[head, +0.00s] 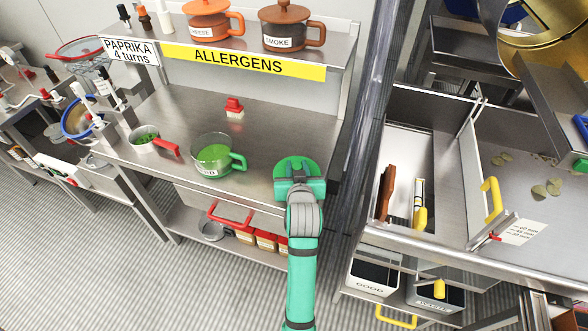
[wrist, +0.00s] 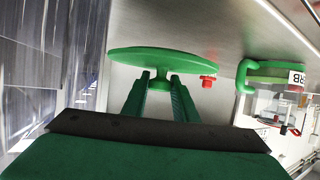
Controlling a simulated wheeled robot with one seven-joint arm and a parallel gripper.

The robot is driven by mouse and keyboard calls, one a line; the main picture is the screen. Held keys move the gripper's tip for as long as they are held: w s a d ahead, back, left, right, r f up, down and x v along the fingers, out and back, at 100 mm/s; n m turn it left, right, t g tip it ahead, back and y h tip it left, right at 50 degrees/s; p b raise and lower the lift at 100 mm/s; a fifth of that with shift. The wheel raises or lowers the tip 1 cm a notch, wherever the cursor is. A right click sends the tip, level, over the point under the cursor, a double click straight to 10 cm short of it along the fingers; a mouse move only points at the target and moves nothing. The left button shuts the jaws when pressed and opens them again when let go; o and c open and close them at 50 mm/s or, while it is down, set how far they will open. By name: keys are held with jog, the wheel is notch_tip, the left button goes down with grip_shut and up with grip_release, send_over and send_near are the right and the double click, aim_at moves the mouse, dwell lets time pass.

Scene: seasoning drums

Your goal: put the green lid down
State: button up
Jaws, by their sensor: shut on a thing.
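The green lid (head: 292,166) is a round disc with a knob, at the right end of the steel bench. My gripper (head: 298,188) is shut on its knob. In the wrist view the green lid (wrist: 150,59) shows edge-on, with the fingers of my gripper (wrist: 161,88) on either side of the knob. The disc is close to the steel surface; I cannot tell whether it touches. A clear pot (head: 212,150) with a green handle and green contents stands uncovered to the left. Its green handle (wrist: 275,68) and part of its label show in the wrist view.
A small red-topped item (head: 234,106) stands at the back of the bench. A small pan with a red handle (head: 165,148) is left of the pot. A shelf (head: 240,56) with two lidded pots overhangs the back.

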jog(key=shift+w+f, duration=0.15)
jog(key=shift+f, duration=0.1)
jog(key=f, duration=0.3)
jog(key=shift+w+a+f, duration=0.3)
jog(key=shift+a, duration=0.1)
jog(key=shift+f, duration=0.2)
jog(key=o, duration=1.1)
jog(key=shift+c, duration=0.2)
jog(key=shift+r, duration=0.1)
